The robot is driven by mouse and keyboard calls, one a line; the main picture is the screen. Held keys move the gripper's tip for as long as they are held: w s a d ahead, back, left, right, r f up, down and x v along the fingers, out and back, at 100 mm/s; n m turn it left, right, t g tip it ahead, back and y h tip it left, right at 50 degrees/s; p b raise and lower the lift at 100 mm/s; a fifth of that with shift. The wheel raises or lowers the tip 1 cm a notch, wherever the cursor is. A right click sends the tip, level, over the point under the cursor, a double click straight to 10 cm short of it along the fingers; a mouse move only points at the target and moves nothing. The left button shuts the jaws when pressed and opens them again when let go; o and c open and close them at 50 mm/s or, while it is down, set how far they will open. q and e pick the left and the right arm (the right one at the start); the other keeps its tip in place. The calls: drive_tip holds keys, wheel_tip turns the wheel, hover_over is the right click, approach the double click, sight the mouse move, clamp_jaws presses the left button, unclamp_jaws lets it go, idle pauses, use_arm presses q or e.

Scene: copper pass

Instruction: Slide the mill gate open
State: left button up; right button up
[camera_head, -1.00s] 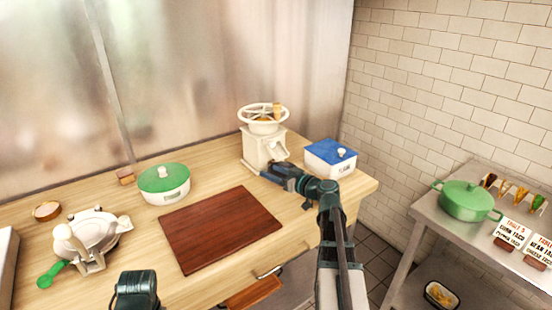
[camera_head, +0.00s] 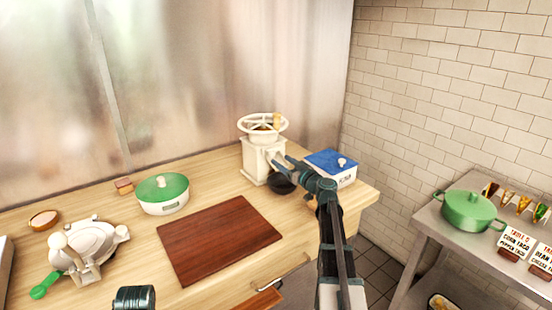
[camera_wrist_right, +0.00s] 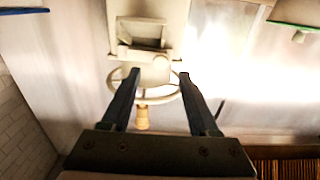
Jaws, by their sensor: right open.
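The cream mill (camera_head: 256,160) stands at the back of the counter, with a spoked wheel (camera_head: 263,127) and wooden grip on top. A small round cream knob (camera_wrist_right: 161,63) on the mill shows just beyond and between the fingertips, near the boxy chute (camera_wrist_right: 142,40). I cannot tell whether the fingers touch the mill. My left gripper is out of view.
A blue-lidded box (camera_head: 331,166) stands right of the mill, close to my right arm. A red-brown board (camera_head: 220,235) lies in front. A green-lidded pot (camera_head: 163,194) and a white press (camera_head: 88,245) stand left. A steel table (camera_head: 430,230) stands at right.

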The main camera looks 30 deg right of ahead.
sight(273, 155)
drive_tip(key=shift+w+a, duration=0.2)
drive_tip(key=shift+w, duration=2.15)
clamp_jaws()
